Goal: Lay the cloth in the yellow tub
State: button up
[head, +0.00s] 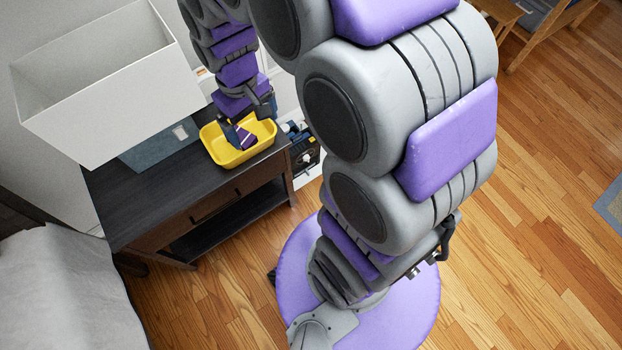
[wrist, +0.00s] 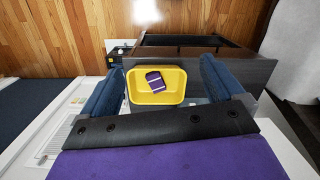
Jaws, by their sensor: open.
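The yellow tub (head: 222,152) stands on the dark wooden nightstand, near its right end. It also shows in the wrist view (wrist: 172,97). The cloth (wrist: 155,80), purple with a pale stripe, lies inside the tub, within its walls, in the wrist view. In the head view the cloth (head: 246,138) shows partly, beside my fingers. My gripper (head: 238,130) is over the tub, pointing down. In the wrist view its two blue-grey fingers (wrist: 160,90) are spread wide on either side of the tub, with nothing gripped between them.
The dark nightstand (head: 135,205) has an open lower shelf. A large white open box (head: 125,115) and a blue-grey box (head: 160,145) are at its left and back. A bed (head: 60,290) is at lower left. Wooden floor (head: 540,200) is clear at right.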

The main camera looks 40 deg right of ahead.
jog(key=s+r+m, duration=0.1)
jog(key=s+r, duration=0.1)
jog(key=s, duration=0.8)
jog(key=s+r+m, duration=0.1)
jog(key=s+r, duration=0.1)
jog(key=s, duration=0.8)
jog(key=shift+d+r+g, duration=0.25)
jog(key=shift+d+g, duration=0.05)
jog(key=shift+d, duration=0.1)
jog(key=shift+w, duration=0.1)
